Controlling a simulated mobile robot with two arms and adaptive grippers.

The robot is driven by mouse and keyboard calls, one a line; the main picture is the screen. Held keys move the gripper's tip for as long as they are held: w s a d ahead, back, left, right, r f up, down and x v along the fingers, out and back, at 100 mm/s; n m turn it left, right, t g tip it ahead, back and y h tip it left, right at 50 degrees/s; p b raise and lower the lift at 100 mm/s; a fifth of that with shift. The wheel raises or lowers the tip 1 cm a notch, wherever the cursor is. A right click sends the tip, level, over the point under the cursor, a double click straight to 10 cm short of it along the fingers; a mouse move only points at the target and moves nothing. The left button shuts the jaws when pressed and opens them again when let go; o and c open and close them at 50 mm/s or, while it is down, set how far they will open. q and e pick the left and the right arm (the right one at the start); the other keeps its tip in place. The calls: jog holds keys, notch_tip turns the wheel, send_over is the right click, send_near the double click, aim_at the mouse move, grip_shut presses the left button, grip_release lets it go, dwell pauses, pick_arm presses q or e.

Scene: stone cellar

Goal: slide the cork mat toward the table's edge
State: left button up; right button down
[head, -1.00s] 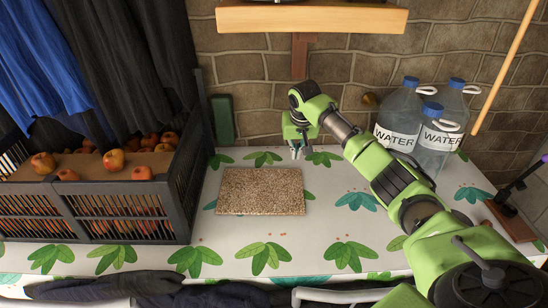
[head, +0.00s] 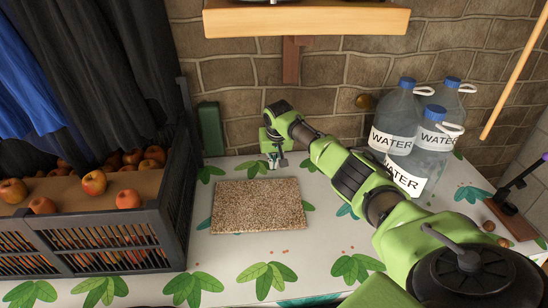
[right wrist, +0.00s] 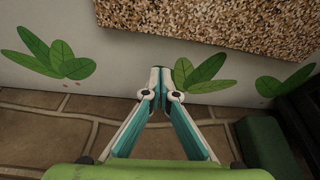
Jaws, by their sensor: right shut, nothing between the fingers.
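The cork mat (head: 258,207), a brown speckled rectangle, lies flat on the white leaf-patterned table (head: 330,240). It also fills the top right of the right wrist view (right wrist: 220,25). My right gripper (head: 277,164) is just beyond the mat's far edge, on the wall side, right of its middle. Its fingers point down and are shut with nothing between them. In the right wrist view the fingertips (right wrist: 158,72) are near the mat's edge, with a small strip of tabletop showing between. I cannot tell their exact height. My left gripper is not in view.
A dark crate (head: 165,235) of apples stands left of the mat. A green block (head: 211,128) stands by the brick wall. Three water bottles (head: 395,118) stand at the back right. A wooden shelf (head: 305,22) is above. The tabletop before the mat is clear.

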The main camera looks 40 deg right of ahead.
aim_at(275, 177)
jog(key=shift+w+f, duration=0.1)
jog(key=shift+f, duration=0.45)
jog(key=shift+d+f, duration=0.1)
jog(key=shift+f, duration=0.05)
jog(key=shift+s+a+p, duration=0.25)
jog(key=shift+s+p, duration=0.3)
jog(key=shift+s, duration=0.05)
jog(key=shift+s+a+p, duration=0.3)
jog(key=shift+s+p, duration=0.05)
jog(key=shift+s, duration=0.25)
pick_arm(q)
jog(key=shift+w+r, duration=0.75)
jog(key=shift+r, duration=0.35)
pick_arm(e)
jog(key=shift+s+a, duration=0.4)
jog(key=shift+s, duration=0.15)
pick_arm(q)
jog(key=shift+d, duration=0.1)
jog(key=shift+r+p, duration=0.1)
jog(key=shift+p, duration=0.25)
